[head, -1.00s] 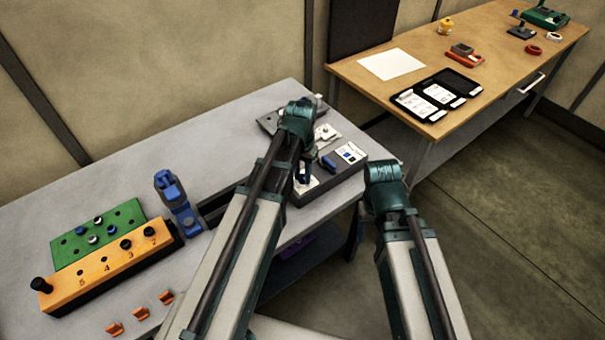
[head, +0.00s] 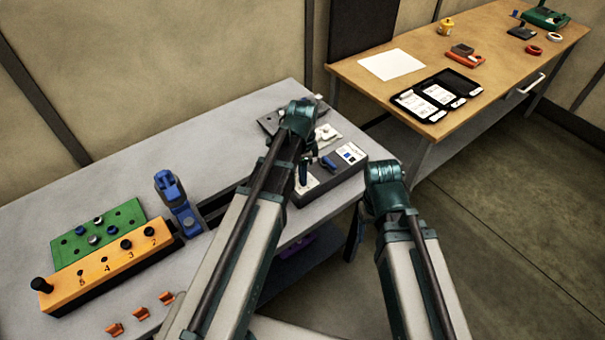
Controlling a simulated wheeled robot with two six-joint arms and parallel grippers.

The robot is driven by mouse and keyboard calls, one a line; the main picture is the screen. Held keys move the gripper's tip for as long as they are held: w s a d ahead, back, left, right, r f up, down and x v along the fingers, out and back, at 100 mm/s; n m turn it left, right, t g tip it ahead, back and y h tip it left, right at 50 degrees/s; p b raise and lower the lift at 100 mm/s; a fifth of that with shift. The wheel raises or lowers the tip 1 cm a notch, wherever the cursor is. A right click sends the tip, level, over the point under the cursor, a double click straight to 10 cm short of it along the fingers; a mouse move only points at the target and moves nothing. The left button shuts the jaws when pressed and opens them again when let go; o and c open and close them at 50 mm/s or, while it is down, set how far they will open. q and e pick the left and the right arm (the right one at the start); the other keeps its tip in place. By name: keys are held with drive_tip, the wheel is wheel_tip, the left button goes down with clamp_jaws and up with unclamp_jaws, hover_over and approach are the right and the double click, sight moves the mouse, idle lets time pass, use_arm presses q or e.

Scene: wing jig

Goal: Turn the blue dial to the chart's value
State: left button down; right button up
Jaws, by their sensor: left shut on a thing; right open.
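A dark box (head: 342,179) lies at the right end of the grey table. It has a white label with blue and black marks (head: 350,153) and a blue lever-like part (head: 328,163) on top. My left gripper (head: 302,176) points down at the box's left part, beside a white panel (head: 306,186). It is shut on what looks like the blue dial, which my fingers and arm mostly hide. The dial's setting and the chart's value are too small to read. My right gripper (head: 352,238) hangs open and empty off the table's right edge, partly hidden.
An orange block with numbered holes (head: 98,277), a green plate with pegs (head: 100,232) and a blue clamp (head: 176,203) stand left on the table. Orange clips (head: 140,314) lie in front. The wooden bench (head: 400,73) behind holds black-framed cards (head: 437,95).

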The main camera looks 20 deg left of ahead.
use_arm(q)
drive_tip(key=shift+m, duration=0.6)
drive_tip(key=c, duration=0.6)
unclamp_jaws()
drive_tip(key=shift+r, duration=0.1)
wheel_tip(320, 180, up, 14)
drive_tip(key=p, duration=1.4)
drive_tip(key=shift+f, duration=0.2)
drive_tip(key=shift+w, duration=0.1)
